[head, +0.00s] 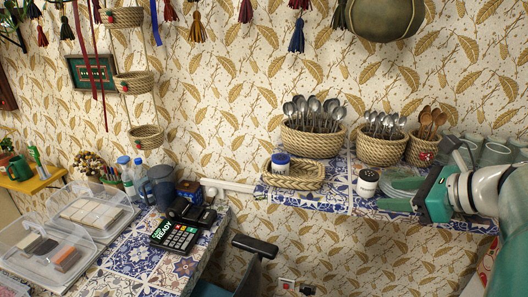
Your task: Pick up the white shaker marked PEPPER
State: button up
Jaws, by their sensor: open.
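A small white shaker (366,188) with dark marking on its top stands upright on the blue-and-white tiled shelf (335,201). Its lettering is too small to read. A second white shaker with a blue band (281,167) stands in a low woven tray (296,182) to the left. My gripper (384,194), green with pale arm links behind it, comes in from the right with its fingers pointing left toward the first shaker. The jaws are open and hold nothing. Whether the fingertips reach alongside the shaker cannot be told from this view.
Woven baskets of spoons (313,140) line the shelf's back. A tiled counter (130,255) at lower left holds a card terminal (175,236) and clear boxes.

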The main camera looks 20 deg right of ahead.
jog(key=s+d+r+m+t+h, duration=0.1)
jog(key=s+d+r+m+t, duration=0.1)
jog(key=d+m, duration=0.2)
send_near(369, 173)
jog(key=x, duration=0.4)
jog(key=shift+s+a+f, duration=0.1)
jog(key=shift+f, duration=0.3)
jog(key=x, duration=0.5)
jog(key=shift+w, duration=0.4)
jog(key=c, duration=0.7)
jog(key=shift+c, duration=0.2)
jog(key=shift+r, duration=0.2)
